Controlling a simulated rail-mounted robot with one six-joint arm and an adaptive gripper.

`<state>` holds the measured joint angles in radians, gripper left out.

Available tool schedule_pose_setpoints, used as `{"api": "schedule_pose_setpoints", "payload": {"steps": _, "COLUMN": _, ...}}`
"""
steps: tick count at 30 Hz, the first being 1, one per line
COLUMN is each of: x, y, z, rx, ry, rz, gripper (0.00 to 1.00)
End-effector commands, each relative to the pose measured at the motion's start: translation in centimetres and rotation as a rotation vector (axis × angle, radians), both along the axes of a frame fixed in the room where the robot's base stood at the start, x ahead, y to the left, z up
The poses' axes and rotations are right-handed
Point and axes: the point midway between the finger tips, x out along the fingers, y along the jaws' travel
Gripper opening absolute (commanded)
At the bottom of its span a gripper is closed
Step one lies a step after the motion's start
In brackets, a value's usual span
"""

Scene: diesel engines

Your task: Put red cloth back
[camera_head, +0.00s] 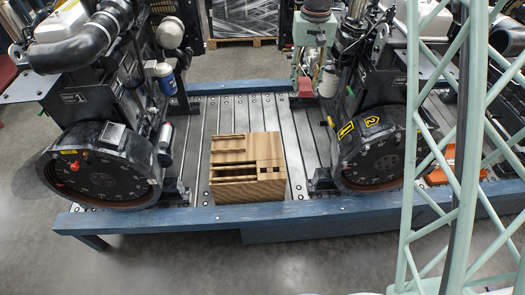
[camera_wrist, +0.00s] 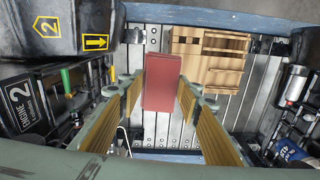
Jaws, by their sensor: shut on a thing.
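The red cloth (camera_wrist: 162,82) shows in the wrist view as a flat red block shape between my fingers. My gripper (camera_wrist: 162,97) is shut on it, one yellow-padded finger on each side. In the head view my gripper (camera_head: 305,78) hangs at the upper middle, beside the right engine, with the red cloth (camera_head: 306,88) at its lower end. A wooden organizer (camera_head: 248,190) with compartments stands on the slatted metal platform, below and left of my gripper in the head view. It also shows in the wrist view (camera_wrist: 212,72), up and right of the cloth.
Black engines stand on both sides, the left one (camera_head: 105,165) and the right one (camera_head: 375,150). The slatted platform (camera_head: 200,125) between them is bare around the organizer. A blue beam (camera_head: 330,212) runs along its front edge. An orange object (camera_head: 440,176) lies at the right.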

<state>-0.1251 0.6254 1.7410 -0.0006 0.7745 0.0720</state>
Motion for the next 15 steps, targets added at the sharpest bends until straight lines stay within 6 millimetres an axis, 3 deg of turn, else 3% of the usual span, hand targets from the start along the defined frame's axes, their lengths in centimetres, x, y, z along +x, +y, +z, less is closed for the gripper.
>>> {"api": "schedule_pose_setpoints", "payload": {"steps": 1, "x": -0.3, "y": 0.5, "z": -1.8, "rx": 0.0, "ry": 0.006, "rz": 0.005, "gripper": 0.19}}
{"api": "schedule_pose_setpoints", "payload": {"steps": 15, "x": -2.9, "y": 4.7, "z": -15.2, "rx": -0.001, "ry": 0.006, "rz": 0.03, "gripper": 0.19}}
